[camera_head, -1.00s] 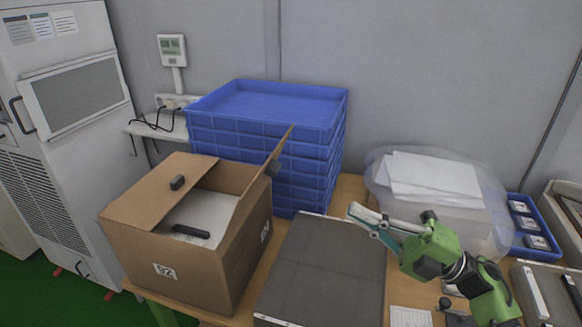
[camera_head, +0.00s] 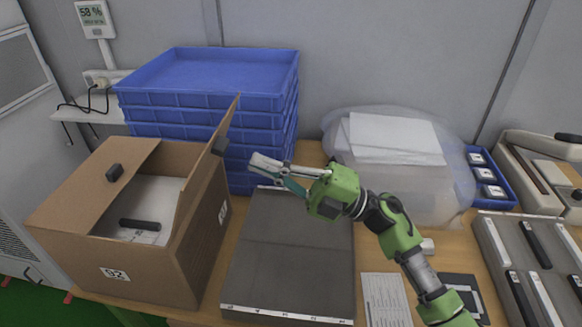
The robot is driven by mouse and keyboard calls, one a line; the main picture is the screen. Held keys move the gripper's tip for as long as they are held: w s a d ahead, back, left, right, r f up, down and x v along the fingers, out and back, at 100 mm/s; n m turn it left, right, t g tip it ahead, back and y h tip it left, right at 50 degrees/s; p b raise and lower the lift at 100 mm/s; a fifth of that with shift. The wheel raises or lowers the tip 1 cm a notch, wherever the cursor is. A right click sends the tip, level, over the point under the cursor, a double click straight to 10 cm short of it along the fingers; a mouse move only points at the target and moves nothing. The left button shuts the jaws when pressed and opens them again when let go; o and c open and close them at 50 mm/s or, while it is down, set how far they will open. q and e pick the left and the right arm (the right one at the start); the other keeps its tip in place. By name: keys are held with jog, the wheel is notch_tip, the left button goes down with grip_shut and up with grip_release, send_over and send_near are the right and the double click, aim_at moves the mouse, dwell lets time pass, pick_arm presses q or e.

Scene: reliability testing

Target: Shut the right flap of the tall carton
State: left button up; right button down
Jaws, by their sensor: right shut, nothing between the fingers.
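The tall brown carton (camera_head: 140,268) stands on the left part of the table. Its right flap (camera_head: 206,160) stands up, tilted, with a dark block on its outer side. The left flap (camera_head: 88,190) lies over part of the opening and bears a small dark block. Through the gap I see a white sheet and a black bar inside. My right gripper (camera_head: 252,164) is shut and empty, to the right of the right flap and apart from it, above the far end of the grey board. My left gripper is not in view.
Stacked blue crates (camera_head: 215,75) stand behind the carton. A flat grey board (camera_head: 290,260) lies right of the carton. A clear bag with white sheets (camera_head: 395,140), a small blue tray (camera_head: 505,200) and a rack of bars (camera_head: 530,265) stand at the right.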

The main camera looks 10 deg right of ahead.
jog(key=shift+p+x, duration=0.6)
jog(key=shift+x, duration=1.55)
